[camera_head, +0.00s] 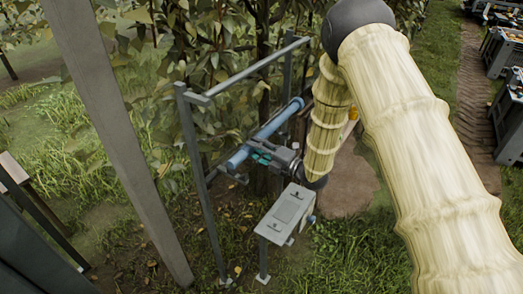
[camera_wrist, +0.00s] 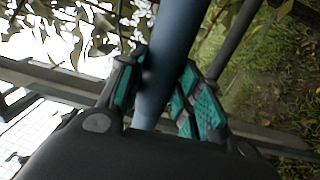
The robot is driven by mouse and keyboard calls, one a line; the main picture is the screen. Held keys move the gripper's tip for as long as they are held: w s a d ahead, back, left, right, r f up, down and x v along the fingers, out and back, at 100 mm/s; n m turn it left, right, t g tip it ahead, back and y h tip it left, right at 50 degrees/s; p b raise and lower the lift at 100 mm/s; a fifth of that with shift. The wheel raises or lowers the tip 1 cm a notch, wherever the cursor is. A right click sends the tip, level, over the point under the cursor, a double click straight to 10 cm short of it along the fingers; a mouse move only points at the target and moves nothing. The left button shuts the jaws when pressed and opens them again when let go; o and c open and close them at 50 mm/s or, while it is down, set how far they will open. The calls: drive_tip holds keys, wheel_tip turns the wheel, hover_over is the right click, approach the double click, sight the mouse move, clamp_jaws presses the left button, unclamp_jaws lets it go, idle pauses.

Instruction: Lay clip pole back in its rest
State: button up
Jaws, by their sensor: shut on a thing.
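The clip pole (camera_head: 265,132) is a blue tube, slanting up to the right beside a grey metal frame (camera_head: 190,140) of posts and bars. It also runs up between the fingers in the wrist view (camera_wrist: 168,70). My gripper (camera_head: 258,158), with teal finger pads, is shut on the pole; in the wrist view (camera_wrist: 165,92) a finger lies on each side of it. The frame's bars cross behind the pole in the wrist view. I cannot tell whether the pole touches the frame. My gripper's body hides the pole's near end in the wrist view.
A grey box (camera_head: 286,213) on legs stands just below my gripper. Leafy branches (camera_head: 225,50) hang close behind the frame. A thick grey post (camera_head: 120,130) slants down at the left. Crates (camera_head: 505,50) stand at the upper right beside a path.

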drive_tip(key=shift+w+a, duration=0.2)
drive_tip(key=shift+a, duration=0.1)
drive_tip(key=shift+f+b, duration=2.05)
drive_tip(key=shift+f, duration=0.6)
drive_tip(key=o, duration=1.2)
drive_tip(key=shift+s+d, duration=0.1)
drive_tip(key=v, duration=1.2)
drive_tip(key=shift+f, duration=0.15)
